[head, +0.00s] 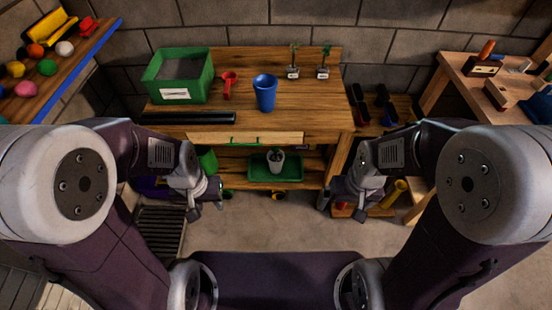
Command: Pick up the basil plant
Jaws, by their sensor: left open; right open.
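Two small potted seedlings stand upright at the back right of the wooden workbench (225,123). The left seedling (293,72) has a thin stem with few leaves, and the right seedling (323,71) has a fuller green top. Each has a pale label too small to read, so I cannot tell which is the basil. My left gripper (207,207) is open and empty, low in front of the bench's left side. My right gripper (337,204) is open and empty, low near the bench's right front leg. Both are apart from the seedlings.
A green bin (208,84), red scoop (228,85), blue cup (265,95) and black bar (190,118) are on the bench. A lower shelf holds a green tray (290,172) with a grey pot. The bench top's right front is clear.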

